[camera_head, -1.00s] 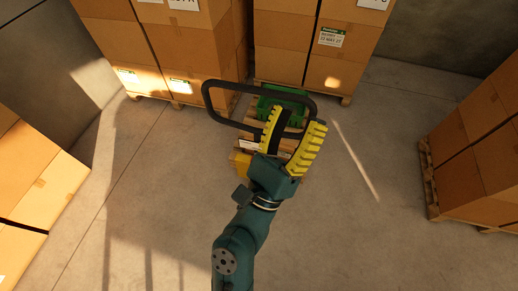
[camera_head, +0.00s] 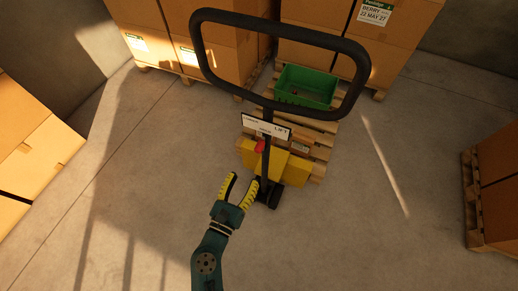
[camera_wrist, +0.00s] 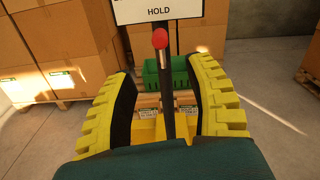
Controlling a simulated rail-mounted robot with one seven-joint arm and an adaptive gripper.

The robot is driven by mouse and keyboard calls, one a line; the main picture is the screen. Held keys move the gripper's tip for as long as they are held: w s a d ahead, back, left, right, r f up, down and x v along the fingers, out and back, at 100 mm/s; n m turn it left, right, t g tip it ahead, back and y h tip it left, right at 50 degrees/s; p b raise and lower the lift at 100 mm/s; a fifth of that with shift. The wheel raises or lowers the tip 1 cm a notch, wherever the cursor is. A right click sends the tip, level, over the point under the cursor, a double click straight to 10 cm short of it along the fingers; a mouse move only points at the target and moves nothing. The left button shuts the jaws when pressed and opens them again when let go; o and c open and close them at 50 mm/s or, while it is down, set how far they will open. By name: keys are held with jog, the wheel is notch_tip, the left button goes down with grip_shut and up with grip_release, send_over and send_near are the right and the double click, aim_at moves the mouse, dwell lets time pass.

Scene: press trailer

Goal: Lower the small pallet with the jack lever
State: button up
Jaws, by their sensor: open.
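The jack lever (camera_head: 260,147) is a short lever with a red knob on the dark post of a yellow pallet jack (camera_head: 290,168), just under a white sign (camera_head: 267,126). In the wrist view the red knob (camera_wrist: 160,39) stands ahead of and above my open fingers. The small pallet (camera_head: 316,146) is wooden and sits on the jack, carrying a green crate (camera_head: 306,87). My gripper (camera_head: 243,180) is open and empty, below and left of the knob in the head view. In the wrist view the post (camera_wrist: 167,90) appears between the two yellow fingers (camera_wrist: 165,85); contact cannot be told.
The jack's large black handle loop (camera_head: 357,75) spans above the post. Stacked cartons on pallets stand at the back (camera_head: 390,45), left (camera_head: 30,160) and right (camera_head: 500,205). The concrete floor around the jack is clear.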

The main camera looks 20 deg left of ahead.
aim_at(257, 152)
jog(key=w+b, duration=0.1)
jog(key=w, duration=1.1)
jog(key=shift+w+a, duration=0.1)
jog(key=shift+a, duration=0.1)
grip_shut()
